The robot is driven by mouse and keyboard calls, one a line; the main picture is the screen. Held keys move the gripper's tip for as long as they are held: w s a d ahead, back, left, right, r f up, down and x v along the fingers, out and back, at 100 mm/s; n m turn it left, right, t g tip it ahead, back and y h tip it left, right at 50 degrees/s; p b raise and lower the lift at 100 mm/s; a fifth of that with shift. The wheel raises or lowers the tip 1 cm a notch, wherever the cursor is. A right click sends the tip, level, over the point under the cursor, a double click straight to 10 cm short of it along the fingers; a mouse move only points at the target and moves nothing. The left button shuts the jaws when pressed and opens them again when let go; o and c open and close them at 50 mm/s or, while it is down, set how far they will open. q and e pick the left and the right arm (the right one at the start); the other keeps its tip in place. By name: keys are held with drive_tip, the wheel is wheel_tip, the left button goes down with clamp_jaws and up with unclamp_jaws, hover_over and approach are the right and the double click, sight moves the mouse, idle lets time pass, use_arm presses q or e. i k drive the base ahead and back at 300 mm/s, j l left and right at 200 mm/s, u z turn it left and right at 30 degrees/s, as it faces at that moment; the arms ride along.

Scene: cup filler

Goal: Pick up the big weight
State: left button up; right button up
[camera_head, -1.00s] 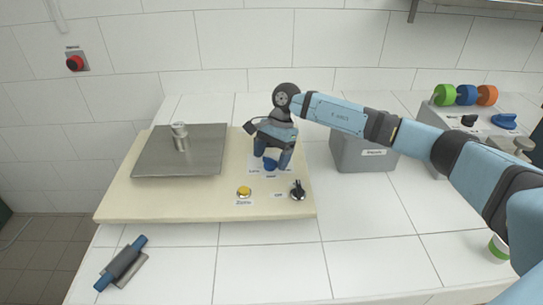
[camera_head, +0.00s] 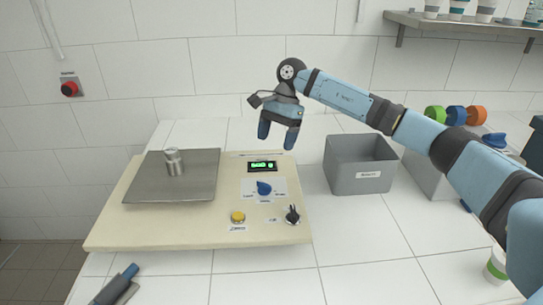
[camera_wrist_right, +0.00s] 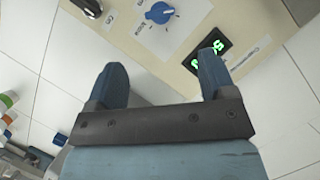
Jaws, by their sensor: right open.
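The big weight appears to be the silver metal cylinder (camera_head: 173,161) standing upright on the grey metal plate (camera_head: 150,190) of the cream scale, at the left in the head view. My right gripper (camera_head: 279,140) is open and empty, above the back right part of the scale, well to the right of the weight. In the right wrist view its two fingers (camera_wrist_right: 162,82) point at the scale's panel, with a blue knob (camera_wrist_right: 160,12) and a lit green display (camera_wrist_right: 207,62) beyond them. The weight is not in the wrist view.
The scale panel has a green display (camera_head: 262,166), blue knob (camera_head: 264,188), yellow button (camera_head: 237,216) and black switch (camera_head: 292,215). A grey bin (camera_head: 358,168) stands right of the scale. A shelf (camera_head: 470,24) with cups hangs at top right.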

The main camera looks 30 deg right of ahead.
sight(174, 162)
drive_tip(key=k, duration=1)
